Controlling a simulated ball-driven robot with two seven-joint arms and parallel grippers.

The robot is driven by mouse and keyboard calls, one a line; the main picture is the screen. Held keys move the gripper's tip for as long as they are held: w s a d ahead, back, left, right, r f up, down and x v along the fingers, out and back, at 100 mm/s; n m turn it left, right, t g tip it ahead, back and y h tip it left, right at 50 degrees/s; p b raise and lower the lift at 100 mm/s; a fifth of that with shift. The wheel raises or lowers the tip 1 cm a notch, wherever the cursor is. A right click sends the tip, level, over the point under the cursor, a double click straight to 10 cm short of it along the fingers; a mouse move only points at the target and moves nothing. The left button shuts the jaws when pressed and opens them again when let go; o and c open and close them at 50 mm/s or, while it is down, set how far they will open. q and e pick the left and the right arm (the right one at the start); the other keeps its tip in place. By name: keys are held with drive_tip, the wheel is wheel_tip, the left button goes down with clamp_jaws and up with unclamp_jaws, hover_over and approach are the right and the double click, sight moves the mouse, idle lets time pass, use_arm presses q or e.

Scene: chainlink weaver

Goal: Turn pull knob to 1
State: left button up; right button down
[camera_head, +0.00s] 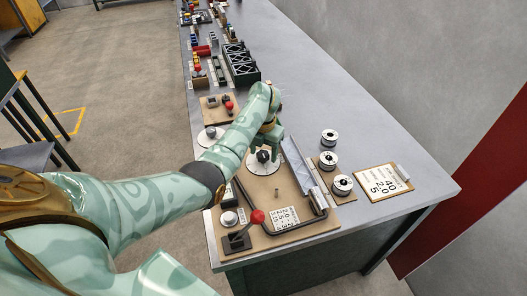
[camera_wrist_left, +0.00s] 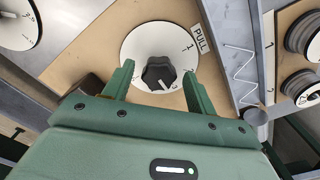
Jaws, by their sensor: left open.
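The pull knob is a black lobed knob (camera_wrist_left: 158,73) on a round white dial (camera_wrist_left: 140,42) with numbers around its rim, next to a PULL label (camera_wrist_left: 200,38). The 1 is at the dial's upper right, near the label. A small white mark shows on the knob's lower edge, towards the lower numbers. My left gripper (camera_wrist_left: 158,78) is open, with one green finger on each side of the knob; contact cannot be told. In the head view the gripper (camera_head: 268,148) is above the dial (camera_head: 255,168) and partly hides the knob (camera_head: 263,156). My right gripper is not in view.
The dial is on a brown board (camera_head: 262,188) with a red-tipped lever (camera_head: 257,216) in front. Another white dial (camera_head: 208,137) lies left of my arm.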

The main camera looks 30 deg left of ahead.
use_arm(q)
drive_tip(key=shift+s+r, duration=0.1)
drive_tip(key=c, duration=1)
